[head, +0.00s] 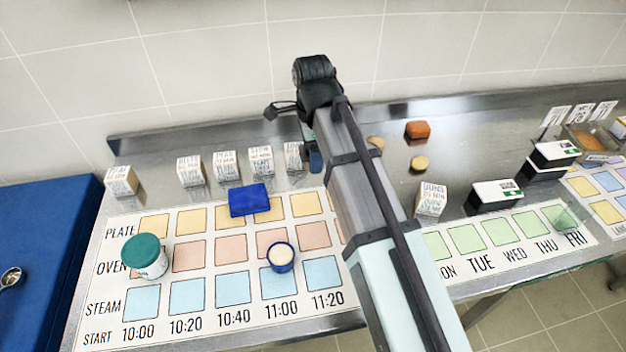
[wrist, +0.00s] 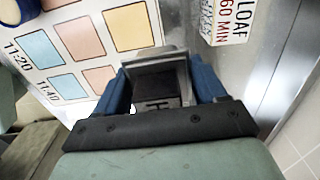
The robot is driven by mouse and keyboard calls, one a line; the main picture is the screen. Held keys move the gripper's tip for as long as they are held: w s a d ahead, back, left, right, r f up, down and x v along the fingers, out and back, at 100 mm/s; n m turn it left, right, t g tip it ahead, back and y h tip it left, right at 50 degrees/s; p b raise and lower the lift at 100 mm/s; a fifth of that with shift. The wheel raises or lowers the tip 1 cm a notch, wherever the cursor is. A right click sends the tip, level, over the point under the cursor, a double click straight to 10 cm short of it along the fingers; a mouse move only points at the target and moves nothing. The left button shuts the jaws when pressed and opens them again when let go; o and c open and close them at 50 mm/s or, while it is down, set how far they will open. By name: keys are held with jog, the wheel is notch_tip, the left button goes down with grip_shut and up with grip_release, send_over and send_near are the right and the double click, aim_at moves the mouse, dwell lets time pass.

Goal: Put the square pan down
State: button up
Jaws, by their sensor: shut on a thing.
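The square pan (wrist: 152,57) is grey, with a dark inside, and shows between the blue fingers of my gripper (wrist: 160,82) in the wrist view. My gripper is shut on it. Behind it in that view lie the printed chart's (wrist: 84,36) coloured squares, with a LOAF 60 MIN card block (wrist: 230,18) to the right. In the head view, a blue part of my gripper (head: 315,160) shows beside the row of card blocks; my arm hides the pan there. I cannot tell whether the pan touches the counter.
The chart (head: 222,291) also shows in the head view. On it are a blue block (head: 250,200), a teal-lidded tub (head: 146,258) and a blue cup (head: 281,259). Several card blocks (head: 190,171) stand behind it. Orange (head: 417,130) and cream (head: 419,163) pieces lie right of my arm.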

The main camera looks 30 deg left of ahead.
jog(key=shift+f, duration=4.3)
jog(key=shift+f, duration=0.1)
jog(key=o, duration=1.2)
notch_tip(320, 180, up, 12)
jog(key=shift+r, duration=0.1)
